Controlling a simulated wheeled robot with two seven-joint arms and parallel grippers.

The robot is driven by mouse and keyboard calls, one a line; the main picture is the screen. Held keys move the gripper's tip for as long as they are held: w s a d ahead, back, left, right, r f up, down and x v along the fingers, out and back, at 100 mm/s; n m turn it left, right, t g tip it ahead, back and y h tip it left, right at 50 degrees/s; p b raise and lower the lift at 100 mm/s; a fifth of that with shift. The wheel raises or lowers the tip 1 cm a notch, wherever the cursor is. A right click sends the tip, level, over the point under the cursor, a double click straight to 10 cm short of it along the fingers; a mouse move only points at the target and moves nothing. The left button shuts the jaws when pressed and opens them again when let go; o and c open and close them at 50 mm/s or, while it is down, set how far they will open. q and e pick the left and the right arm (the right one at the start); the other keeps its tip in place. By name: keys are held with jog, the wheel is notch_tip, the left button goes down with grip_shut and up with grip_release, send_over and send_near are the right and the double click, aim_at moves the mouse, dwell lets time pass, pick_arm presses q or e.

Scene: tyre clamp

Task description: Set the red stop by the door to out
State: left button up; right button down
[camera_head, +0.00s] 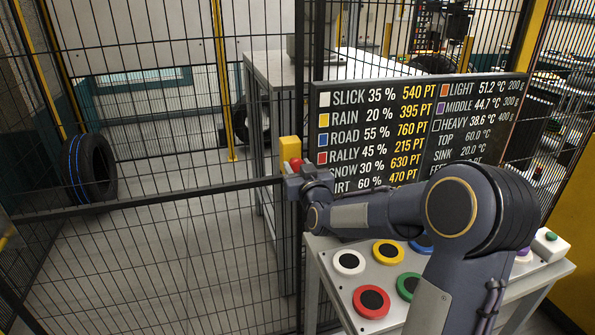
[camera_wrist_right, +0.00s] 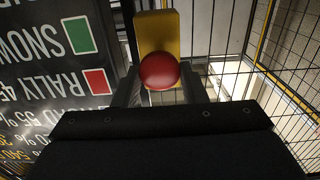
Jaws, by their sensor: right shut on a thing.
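The red stop (camera_head: 295,163) is a round red knob on a yellow box (camera_head: 289,149) fixed at the mesh door's post. My right gripper (camera_head: 291,170) is at the knob, its fingers on either side of it. In the right wrist view the red knob (camera_wrist_right: 159,71) sits between the two dark fingers (camera_wrist_right: 160,88), in front of the yellow box (camera_wrist_right: 158,30). The gripper is shut on the knob. How far the knob stands out from the box cannot be told. My left gripper is not in view.
A dark board (camera_head: 415,130) with tyre names and numbers stands right of the stop. Below it is a table with coloured round buttons, one of them red (camera_head: 371,301). A tyre (camera_head: 88,168) stands behind the mesh fence (camera_head: 170,190) at the left.

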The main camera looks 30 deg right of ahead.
jog(key=shift+s+a+f, duration=0.1)
jog(key=shift+s+f, duration=0.05)
jog(key=shift+s, duration=0.1)
jog(key=c, duration=1.3)
grip_release()
jog(key=shift+c, duration=0.2)
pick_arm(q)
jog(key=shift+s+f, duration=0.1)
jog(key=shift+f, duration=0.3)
pick_arm(e)
jog(key=o, duration=0.4)
jog(key=shift+o, duration=0.2)
jog(key=shift+s, duration=0.1)
pick_arm(q)
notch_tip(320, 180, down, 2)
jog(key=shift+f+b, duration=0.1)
jog(key=shift+b, duration=0.9)
pick_arm(e)
jog(key=v, duration=0.7)
jog(key=shift+s, duration=0.35)
